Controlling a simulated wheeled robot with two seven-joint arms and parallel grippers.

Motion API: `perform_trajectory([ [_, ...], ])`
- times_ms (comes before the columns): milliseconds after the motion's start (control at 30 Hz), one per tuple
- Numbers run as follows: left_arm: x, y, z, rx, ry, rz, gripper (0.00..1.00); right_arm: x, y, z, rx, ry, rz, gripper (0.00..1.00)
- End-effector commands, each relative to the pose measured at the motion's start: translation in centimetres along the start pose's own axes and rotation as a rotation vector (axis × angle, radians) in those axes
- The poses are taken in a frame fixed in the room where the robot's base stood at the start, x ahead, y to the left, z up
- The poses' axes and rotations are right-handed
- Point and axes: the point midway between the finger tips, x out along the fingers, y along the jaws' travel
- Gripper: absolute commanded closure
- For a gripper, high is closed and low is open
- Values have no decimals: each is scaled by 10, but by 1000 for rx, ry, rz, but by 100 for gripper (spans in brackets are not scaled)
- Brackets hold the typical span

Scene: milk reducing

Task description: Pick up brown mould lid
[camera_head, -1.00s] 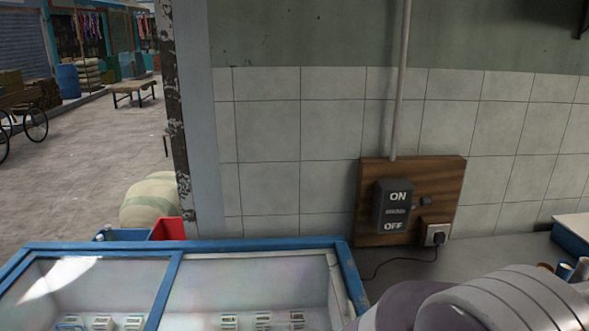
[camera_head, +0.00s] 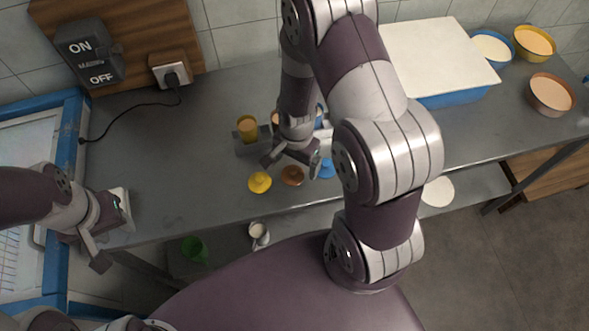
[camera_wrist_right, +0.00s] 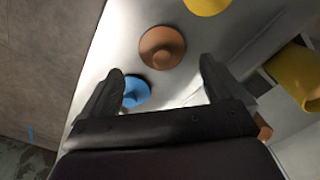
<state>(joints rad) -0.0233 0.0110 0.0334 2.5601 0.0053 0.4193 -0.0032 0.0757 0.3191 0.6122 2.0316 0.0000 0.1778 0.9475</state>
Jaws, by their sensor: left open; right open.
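The brown mould lid (camera_head: 292,175) is a small round disc with a raised knob, lying on the grey counter between a yellow lid (camera_head: 260,182) and a blue lid (camera_head: 327,169). In the right wrist view the brown lid (camera_wrist_right: 162,47) lies just beyond the fingertips, between them, with the blue lid (camera_wrist_right: 136,91) near the left finger. My right gripper (camera_head: 291,160) is open and empty, close above the brown lid; it also shows in the right wrist view (camera_wrist_right: 160,75). My left gripper (camera_head: 113,235) is open and empty at the counter's left front edge.
A mould holder (camera_head: 252,138) with a yellow mould (camera_head: 247,127) stands behind the lids, partly hidden by my right arm. A blue box with a white lid (camera_head: 437,55) and bowls (camera_head: 551,93) stand at the right. The left-middle counter is clear. A glass-topped freezer (camera_head: 84,108) is at the left.

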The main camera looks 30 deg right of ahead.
Motion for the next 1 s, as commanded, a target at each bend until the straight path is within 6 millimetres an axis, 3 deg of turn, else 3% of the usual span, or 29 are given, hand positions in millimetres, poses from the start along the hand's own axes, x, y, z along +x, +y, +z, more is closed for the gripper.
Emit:
perform_trajectory([
  [200,-6,0,-1,0,0,0,57,34,1,2,-1,-2,3,5],
  [433,-6,0,-1,0,0,0,57,38,0,2,-2,0,0,5],
  [467,-6,0,-1,0,0,0,57,37,0,2,-2,0,0,12],
  [600,-6,0,-1,0,0,0,57,37,0,2,-2,0,1,57],
  [633,-6,0,-1,0,0,0,57,37,0,2,-2,0,1,65],
  [1000,-6,0,-1,0,0,0,57,36,0,2,-2,0,1,66],
])
